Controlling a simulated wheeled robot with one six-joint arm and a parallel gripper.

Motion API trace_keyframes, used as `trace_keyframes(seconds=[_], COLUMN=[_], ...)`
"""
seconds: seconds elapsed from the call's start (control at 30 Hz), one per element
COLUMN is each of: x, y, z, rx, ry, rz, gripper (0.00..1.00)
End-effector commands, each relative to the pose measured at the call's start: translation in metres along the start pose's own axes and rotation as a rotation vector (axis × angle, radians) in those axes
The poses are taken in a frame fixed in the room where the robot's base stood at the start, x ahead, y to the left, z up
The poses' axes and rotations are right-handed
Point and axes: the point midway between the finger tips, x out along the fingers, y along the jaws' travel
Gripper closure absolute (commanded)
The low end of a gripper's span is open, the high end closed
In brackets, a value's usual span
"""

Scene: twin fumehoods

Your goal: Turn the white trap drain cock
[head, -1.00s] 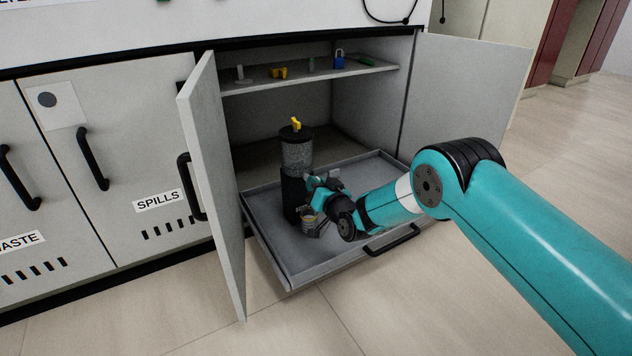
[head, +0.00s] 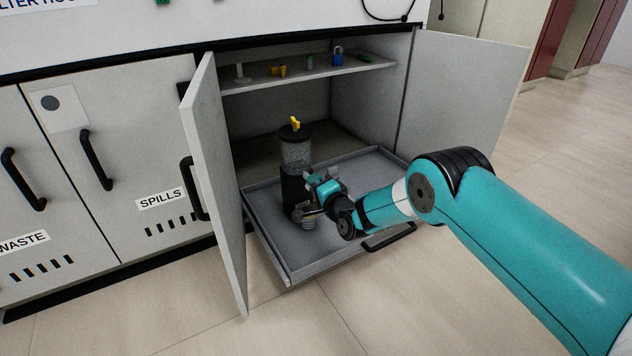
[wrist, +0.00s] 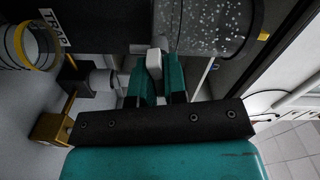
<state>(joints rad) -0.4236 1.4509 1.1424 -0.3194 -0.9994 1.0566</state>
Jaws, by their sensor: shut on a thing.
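The trap (head: 297,155) is a tall cylinder with a speckled clear upper part, a black lower body and a yellow knob on its lid. It stands upright on the pulled-out tray (head: 345,255). In the wrist view the white drain cock (wrist: 154,63) is a small lever beside the black body, near a "TRAP" label (wrist: 52,26). My gripper (wrist: 158,80) has its teal fingers shut on this lever. In the head view my gripper (head: 313,181) is at the trap's right side and the cock is hidden. A small cup (head: 308,221) is in front of the trap's base.
The open left cabinet door (head: 222,190) stands close to the tray. The open right door (head: 465,90) is behind my arm. A shelf (head: 350,68) above holds small items, including a blue padlock (head: 338,56). The tray's right part is mostly bare.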

Motion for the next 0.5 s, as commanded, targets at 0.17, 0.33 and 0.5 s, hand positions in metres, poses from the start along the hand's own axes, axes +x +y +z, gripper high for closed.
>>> trace_keyframes(seconds=[0.17,0.33,0.5], x=[0.0001,0.0001,0.0000], y=[0.0003,0.0008,0.0013], z=[0.0003,0.0003,0.0003], rx=[0.119,0.196,0.241], ry=[-0.001,-0.001,0.000], rz=[0.000,0.000,0.001], gripper=[1.00,1.00,1.00])
